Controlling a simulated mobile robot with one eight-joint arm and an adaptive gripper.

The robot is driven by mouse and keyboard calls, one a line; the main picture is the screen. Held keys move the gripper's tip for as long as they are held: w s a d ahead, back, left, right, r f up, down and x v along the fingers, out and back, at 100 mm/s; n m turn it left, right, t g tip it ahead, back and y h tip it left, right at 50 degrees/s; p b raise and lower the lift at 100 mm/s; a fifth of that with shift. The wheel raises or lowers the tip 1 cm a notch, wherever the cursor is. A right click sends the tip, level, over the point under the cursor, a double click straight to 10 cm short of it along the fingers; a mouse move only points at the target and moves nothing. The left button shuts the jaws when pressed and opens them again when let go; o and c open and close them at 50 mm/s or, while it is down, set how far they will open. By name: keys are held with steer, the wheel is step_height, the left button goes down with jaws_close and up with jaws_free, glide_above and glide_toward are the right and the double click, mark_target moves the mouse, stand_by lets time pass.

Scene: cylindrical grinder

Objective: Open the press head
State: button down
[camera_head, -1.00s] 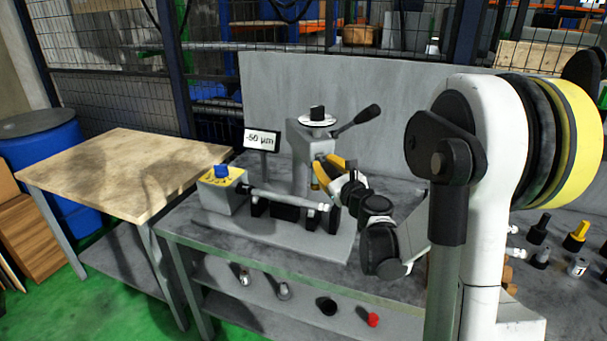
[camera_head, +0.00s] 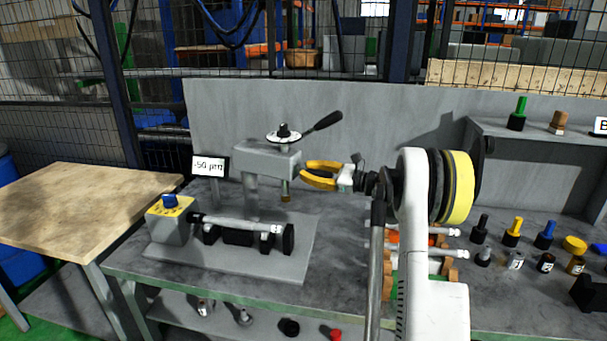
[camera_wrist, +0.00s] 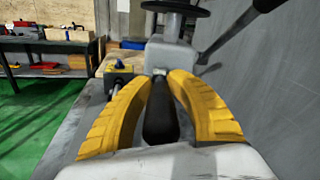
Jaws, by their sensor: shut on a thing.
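The grey press head (camera_head: 268,160) sits on a column behind the fixture and extends to the right in the head view. A round disc with a knob (camera_head: 284,135) is on top, and a black-tipped lever (camera_head: 322,121) slants up to the right. A vertical spindle (camera_head: 286,189) hangs from its outer end. In the wrist view the press head (camera_wrist: 172,54) is straight ahead. My gripper (camera_head: 303,176), with yellow fingers, is at the head's right end. In the wrist view its fingers (camera_wrist: 160,78) close around a black handle (camera_wrist: 160,112) that points toward the camera.
A shaft (camera_head: 240,222) lies in the fixture by a grey box (camera_head: 170,222) with a blue knob. A sign (camera_head: 209,166) reading "-50 µm" stands behind. Pegs (camera_head: 513,232) and racked rods crowd the right. A wooden table (camera_head: 85,200) on the left is clear.

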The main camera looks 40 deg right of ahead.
stand_by(0.4)
steer(key=c, duration=1.2)
jaws_free()
steer(key=v, duration=1.2)
steer(key=shift+d+r, duration=0.1)
steer(key=shift+d, duration=0.05)
